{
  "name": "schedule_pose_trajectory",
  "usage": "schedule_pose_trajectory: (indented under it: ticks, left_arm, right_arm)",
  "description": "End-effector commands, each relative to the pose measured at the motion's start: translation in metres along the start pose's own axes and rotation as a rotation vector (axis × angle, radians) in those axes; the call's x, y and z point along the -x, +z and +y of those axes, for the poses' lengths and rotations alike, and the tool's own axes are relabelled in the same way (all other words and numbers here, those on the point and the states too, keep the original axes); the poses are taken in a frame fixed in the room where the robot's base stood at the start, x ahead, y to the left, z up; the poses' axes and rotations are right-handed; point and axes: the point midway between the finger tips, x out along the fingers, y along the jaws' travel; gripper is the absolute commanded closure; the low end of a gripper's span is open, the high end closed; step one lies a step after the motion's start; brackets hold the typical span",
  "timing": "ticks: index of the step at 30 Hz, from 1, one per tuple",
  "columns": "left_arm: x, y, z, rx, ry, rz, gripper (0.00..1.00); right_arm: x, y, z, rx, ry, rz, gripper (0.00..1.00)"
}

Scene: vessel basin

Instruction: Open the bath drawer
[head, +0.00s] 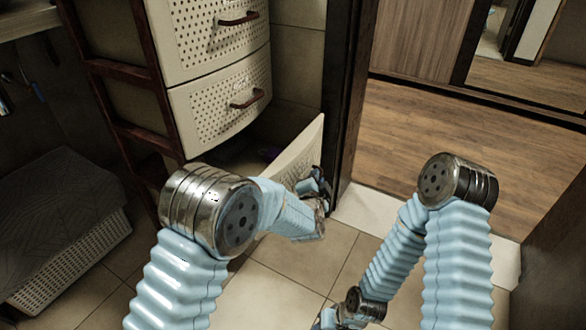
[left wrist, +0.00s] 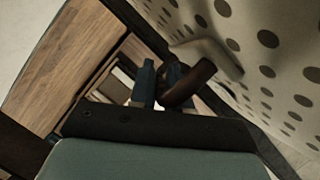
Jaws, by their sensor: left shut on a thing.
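The bath drawer cabinet (head: 218,85) is cream with round perforations and brown handles. Its lowest drawer (head: 297,152) stands pulled out, its front panel well away from the cabinet; the two drawers above are closed. My left gripper (head: 318,188) is at the outer face of this panel, partly hidden by my arm. In the left wrist view, the left gripper's fingers (left wrist: 158,82) are shut on the brown drawer handle (left wrist: 190,84), beside the perforated front (left wrist: 270,62). My right gripper (head: 328,320) is low at the bottom edge, cut off, its jaws unclear.
A dark door frame (head: 343,100) stands close to the right of the open drawer. A white threshold (head: 375,212) leads to a wooden floor (head: 430,125). A lidded basket (head: 65,255) sits at the left. Tiled floor (head: 285,285) lies in front of the cabinet.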

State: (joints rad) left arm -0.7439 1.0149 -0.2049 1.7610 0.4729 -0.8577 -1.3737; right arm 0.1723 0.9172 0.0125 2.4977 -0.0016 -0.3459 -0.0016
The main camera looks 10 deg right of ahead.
Motion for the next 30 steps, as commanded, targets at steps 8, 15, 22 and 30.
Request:
schedule_pose_trajectory:
  ticks: [8,15,22,30]
  left_arm:
    - [0.020,-0.046,0.033,-0.003,0.005,0.002,1.00]
    - [0.028,-0.065,0.048,-0.001,0.004,0.000,1.00]
    - [0.030,-0.069,0.052,0.000,0.003,-0.001,1.00]
    - [0.029,-0.069,0.053,0.000,0.003,-0.001,1.00]
  right_arm:
    - [0.013,0.001,-0.005,0.001,0.000,-0.003,0.57]
    - [0.017,0.001,-0.006,0.001,0.000,-0.004,0.57]
    - [0.017,0.000,-0.006,0.001,0.001,-0.003,0.57]
    - [0.017,0.000,-0.006,0.000,0.001,-0.003,0.57]
